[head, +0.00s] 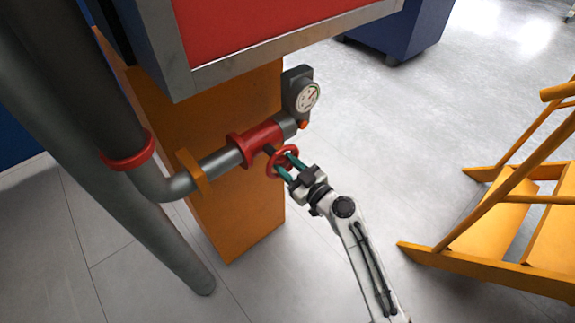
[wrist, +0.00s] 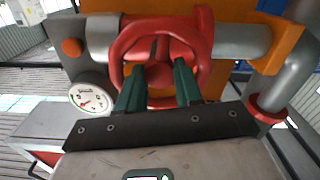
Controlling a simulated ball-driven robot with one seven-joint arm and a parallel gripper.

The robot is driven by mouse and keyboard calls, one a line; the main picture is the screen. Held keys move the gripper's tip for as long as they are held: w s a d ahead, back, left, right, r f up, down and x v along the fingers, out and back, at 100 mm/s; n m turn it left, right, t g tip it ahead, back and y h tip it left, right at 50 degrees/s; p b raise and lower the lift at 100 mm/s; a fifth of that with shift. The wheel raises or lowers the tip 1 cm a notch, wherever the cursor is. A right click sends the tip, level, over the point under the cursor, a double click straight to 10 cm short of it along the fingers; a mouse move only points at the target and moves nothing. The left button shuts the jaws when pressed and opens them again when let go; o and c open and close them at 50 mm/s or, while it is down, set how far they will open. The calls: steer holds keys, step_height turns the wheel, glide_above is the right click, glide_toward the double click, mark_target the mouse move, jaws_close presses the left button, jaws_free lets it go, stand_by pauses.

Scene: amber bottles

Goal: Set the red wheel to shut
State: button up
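The red wheel (head: 270,167) is mounted on a red valve body (head: 262,139) in a grey pipe. In the wrist view the wheel (wrist: 119,47) shows as a red ring with a hub at its middle. My gripper (head: 287,161) is at the wheel. In the wrist view its two green fingers (wrist: 158,84) are apart and reach into the ring, one on each side of the hub. A gap shows between them. I cannot tell whether either finger touches the wheel. The wheel's lower rim is partly hidden by the fingers.
A round gauge (head: 308,96) sits at the pipe's end, next to an orange knob (head: 303,125). An orange pillar (head: 240,225) stands behind the pipe. Thick grey pipes (head: 130,205) run down at the left. Orange steps (head: 500,215) stand at the right. The floor between is clear.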

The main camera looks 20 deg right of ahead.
steer(key=c, duration=0.4)
steer(key=shift+m, duration=0.3)
steer(key=m+b, duration=0.2)
steer(key=m, duration=0.2)
steer(key=shift+m, duration=0.3)
steer(key=m+b, duration=0.1)
steer(key=m, duration=0.4)
steer(key=shift+d, duration=0.1)
steer(key=m, duration=0.6)
steer(key=shift+m+p, duration=0.3)
steer(key=shift+m, duration=0.1)
steer(key=m+p, duration=0.1)
steer(key=m, duration=0.5)
steer(key=shift+f, duration=0.1)
steer(key=shift+p, duration=0.3)
